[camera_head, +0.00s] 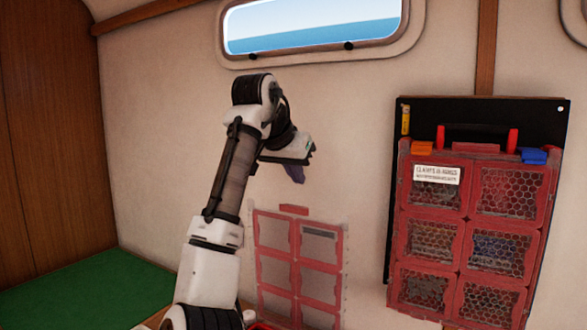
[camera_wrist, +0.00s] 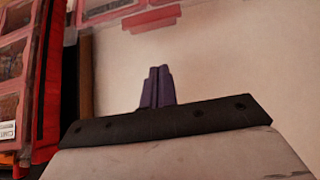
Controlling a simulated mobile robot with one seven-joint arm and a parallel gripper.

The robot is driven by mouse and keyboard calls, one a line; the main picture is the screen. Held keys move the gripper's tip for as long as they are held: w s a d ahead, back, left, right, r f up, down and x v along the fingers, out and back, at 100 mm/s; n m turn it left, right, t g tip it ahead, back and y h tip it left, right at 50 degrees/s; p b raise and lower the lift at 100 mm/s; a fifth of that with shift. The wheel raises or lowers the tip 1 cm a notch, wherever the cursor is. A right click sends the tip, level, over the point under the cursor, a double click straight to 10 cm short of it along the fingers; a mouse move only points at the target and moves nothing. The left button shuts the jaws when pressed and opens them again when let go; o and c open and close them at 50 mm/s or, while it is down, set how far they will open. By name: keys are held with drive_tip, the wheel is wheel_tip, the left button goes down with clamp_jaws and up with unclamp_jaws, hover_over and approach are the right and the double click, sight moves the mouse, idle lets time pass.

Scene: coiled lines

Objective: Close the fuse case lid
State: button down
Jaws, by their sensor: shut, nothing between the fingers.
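A clear lid with a red frame, divided into several panes (camera_head: 300,262), stands upright against the wall in the lower middle of the head view. I take it for the fuse case lid. It has a red latch (camera_head: 293,209) on its top edge. The latch also shows at the top of the wrist view (camera_wrist: 153,19), ahead of my fingers. The case body is mostly below the picture; only a bit of red shows at the bottom edge. My gripper (camera_head: 296,174) is above the lid, apart from it. Its purple fingers (camera_wrist: 157,87) are shut and empty.
A red case with mesh panes, labelled for clamps and rings (camera_head: 437,174), hangs on a black board (camera_head: 480,108) at the right; it fills the left of the wrist view. A green surface (camera_head: 85,290) lies lower left. A window (camera_head: 312,25) is above. The wall around my gripper is bare.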

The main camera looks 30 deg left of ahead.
drive_tip(key=f+p, duration=0.2)
drive_tip(key=f, duration=0.3)
drive_tip(key=shift+w+f+p, duration=0.25)
drive_tip(key=shift+w+p, duration=0.05)
drive_tip(key=shift+p, duration=0.1)
